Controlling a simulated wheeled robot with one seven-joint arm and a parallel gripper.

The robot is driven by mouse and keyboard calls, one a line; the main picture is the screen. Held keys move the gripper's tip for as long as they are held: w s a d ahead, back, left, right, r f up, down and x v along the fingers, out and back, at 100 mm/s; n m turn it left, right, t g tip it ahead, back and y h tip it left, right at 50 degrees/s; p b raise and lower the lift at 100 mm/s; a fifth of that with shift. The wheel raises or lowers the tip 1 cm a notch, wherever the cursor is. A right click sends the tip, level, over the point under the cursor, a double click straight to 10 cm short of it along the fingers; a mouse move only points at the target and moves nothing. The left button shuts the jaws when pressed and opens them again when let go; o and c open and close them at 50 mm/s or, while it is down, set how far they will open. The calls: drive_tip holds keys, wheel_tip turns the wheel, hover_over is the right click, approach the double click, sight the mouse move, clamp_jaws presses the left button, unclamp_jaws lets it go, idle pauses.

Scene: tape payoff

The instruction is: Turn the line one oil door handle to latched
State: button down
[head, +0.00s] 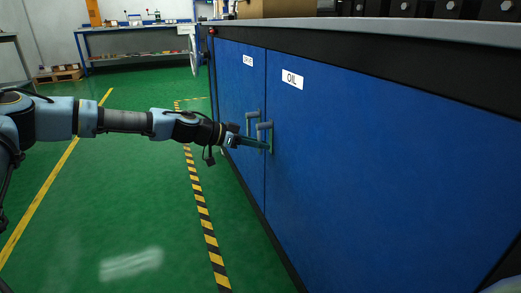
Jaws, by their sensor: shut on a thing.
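The oil door (380,150) is a blue panel with a white label reading OIL (292,79). Its grey handle (265,126) is near the door's left edge, with a lever over an upright plate. My gripper (262,144) reaches in from the left and is shut on the oil door handle, at its lower part. The fingers partly cover the handle's plate, so the exact grip and the lever's angle are hard to tell. The oil door looks flush with the cabinet front.
A second blue door (235,80) with a similar handle (249,122) is just left of the oil door. Black and yellow floor tape (204,215) runs along the cabinet. Green floor to the left is clear. A workbench (135,40) stands at the back.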

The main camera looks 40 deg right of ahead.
drive_tip(key=shift+w+d+m+t, duration=0.1)
drive_tip(key=shift+w+m+t, duration=0.2)
drive_tip(key=shift+t, duration=0.1)
drive_tip(key=shift+b, duration=0.3)
drive_tip(key=c, duration=0.8)
unclamp_jaws()
drive_tip(key=p+v, duration=0.3)
drive_tip(key=v, duration=0.7)
drive_tip(key=shift+a, duration=0.35)
drive_tip(key=shift+w+r, duration=0.1)
drive_tip(key=shift+w, duration=0.05)
